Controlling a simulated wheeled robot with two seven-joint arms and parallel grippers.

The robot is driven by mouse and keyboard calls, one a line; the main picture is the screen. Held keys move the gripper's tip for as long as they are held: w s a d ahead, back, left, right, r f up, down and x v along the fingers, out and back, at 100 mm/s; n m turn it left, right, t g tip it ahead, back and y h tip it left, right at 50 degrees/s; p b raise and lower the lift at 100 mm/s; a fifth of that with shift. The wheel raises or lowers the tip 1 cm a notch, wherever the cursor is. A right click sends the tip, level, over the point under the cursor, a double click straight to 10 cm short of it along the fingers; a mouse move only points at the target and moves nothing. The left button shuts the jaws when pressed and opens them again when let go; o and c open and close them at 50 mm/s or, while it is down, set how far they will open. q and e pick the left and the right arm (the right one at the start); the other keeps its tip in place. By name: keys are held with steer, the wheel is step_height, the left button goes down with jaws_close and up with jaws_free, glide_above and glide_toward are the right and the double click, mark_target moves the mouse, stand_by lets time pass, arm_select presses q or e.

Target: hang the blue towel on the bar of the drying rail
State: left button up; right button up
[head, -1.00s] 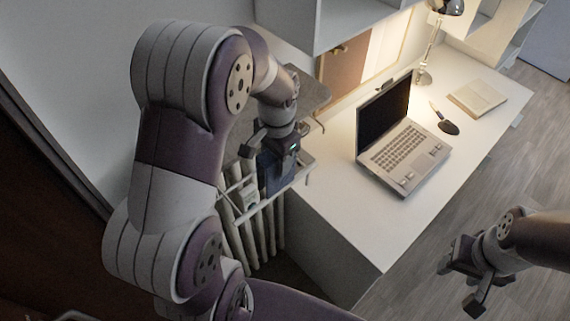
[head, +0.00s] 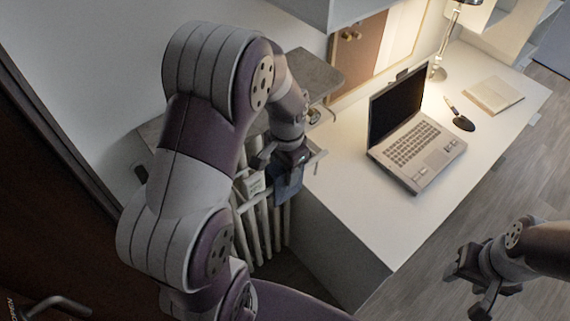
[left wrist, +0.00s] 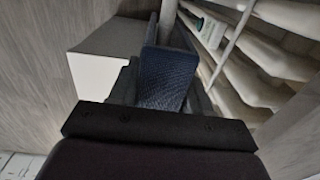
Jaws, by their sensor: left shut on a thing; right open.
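The blue towel (head: 287,186) hangs down from my left gripper (head: 291,160), which is shut on it beside the desk's left end. The towel also shows in the left wrist view (left wrist: 166,78), between the fingers. The drying rail (left wrist: 236,36) has thin pale bars and is fixed at the radiator; in the head view my arm and gripper hide much of it. I cannot tell whether the towel touches the bar. My right gripper (head: 468,284) is open and empty over the floor at the lower right.
A white radiator (head: 262,232) stands below the rail. A small white item with a green mark (left wrist: 211,30) is at the rail. A grey shelf (head: 312,74) sits close behind my left gripper. The white desk (head: 345,205) bears an open laptop (head: 416,150), lamp and book.

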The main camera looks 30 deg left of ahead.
arm_select(q)
steer(key=shift+f+b, duration=1.35)
steer(key=shift+f, duration=1.1)
steer(key=o, duration=1.1)
steer(key=shift+o, duration=0.2)
steer(key=r, duration=0.4)
steer(key=r+b, duration=0.1)
steer(key=r, duration=0.4)
steer(key=shift+d+r, duration=0.2)
steer(key=shift+r, duration=0.1)
steer(key=shift+r+p, duration=0.4)
steer(key=shift+r, duration=1.15)
steer(key=shift+s, duration=0.1)
